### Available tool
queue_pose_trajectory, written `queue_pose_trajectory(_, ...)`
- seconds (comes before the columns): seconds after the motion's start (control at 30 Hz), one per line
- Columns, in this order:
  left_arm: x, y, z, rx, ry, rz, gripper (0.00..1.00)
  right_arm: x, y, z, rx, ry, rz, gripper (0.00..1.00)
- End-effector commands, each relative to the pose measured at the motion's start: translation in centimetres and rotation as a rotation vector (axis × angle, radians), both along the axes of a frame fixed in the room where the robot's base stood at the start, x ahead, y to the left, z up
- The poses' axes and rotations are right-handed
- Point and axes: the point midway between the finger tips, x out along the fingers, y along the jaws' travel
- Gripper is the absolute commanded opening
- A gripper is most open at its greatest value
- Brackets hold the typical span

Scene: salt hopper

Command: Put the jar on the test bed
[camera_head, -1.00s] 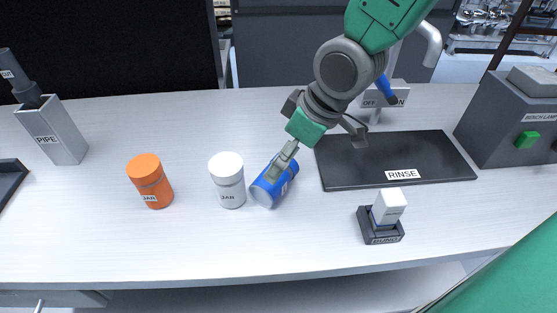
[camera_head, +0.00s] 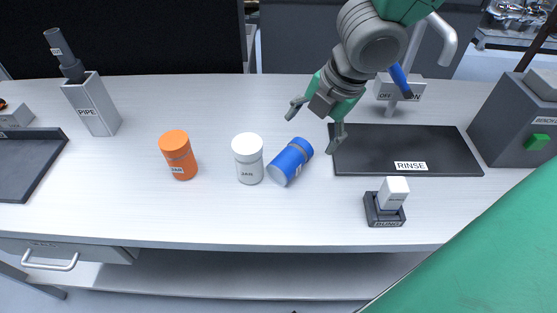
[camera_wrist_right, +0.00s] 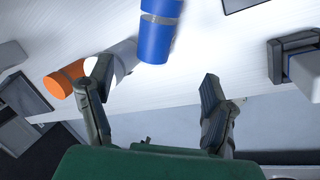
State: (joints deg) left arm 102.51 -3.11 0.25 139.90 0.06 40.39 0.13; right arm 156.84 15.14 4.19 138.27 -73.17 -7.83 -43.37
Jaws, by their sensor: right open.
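Three jars are on the white bench: an orange jar (camera_head: 178,155) and a white jar (camera_head: 248,160), both upright, and a blue jar (camera_head: 291,162) lying on its side. My right gripper (camera_head: 313,128) is open and empty, just behind and to the right of the blue jar, apart from it. In the right wrist view the blue jar (camera_wrist_right: 158,35) is beyond the open fingers (camera_wrist_right: 157,88). The white jar is partly hidden by one finger there, and the orange jar (camera_wrist_right: 62,80) is to the left. I cannot identify a test bed by its label. My left gripper is out of view.
A black rinse mat (camera_head: 400,150) lies right of the gripper, with a faucet behind it. A small dark holder (camera_head: 385,215) with a white-topped item stands in front. A pipe holder (camera_head: 92,105) and a dark tray (camera_head: 52,150) are at left.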

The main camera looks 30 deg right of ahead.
Motion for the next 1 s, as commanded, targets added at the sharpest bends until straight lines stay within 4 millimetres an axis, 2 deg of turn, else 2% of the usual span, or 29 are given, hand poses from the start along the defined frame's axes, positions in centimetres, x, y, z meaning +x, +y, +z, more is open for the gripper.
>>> queue_pose_trajectory(0.4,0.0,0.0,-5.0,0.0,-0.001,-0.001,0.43,2.0,0.6,-7.0,-0.011,-0.002,0.028,0.73)
queue_pose_trajectory(0.77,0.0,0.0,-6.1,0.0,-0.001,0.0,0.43,2.9,0.9,-8.8,-0.008,-0.003,0.024,0.73)
queue_pose_trajectory(1.0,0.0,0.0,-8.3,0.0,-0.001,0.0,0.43,4.5,1.1,-12.3,-0.01,-0.003,0.025,0.73)
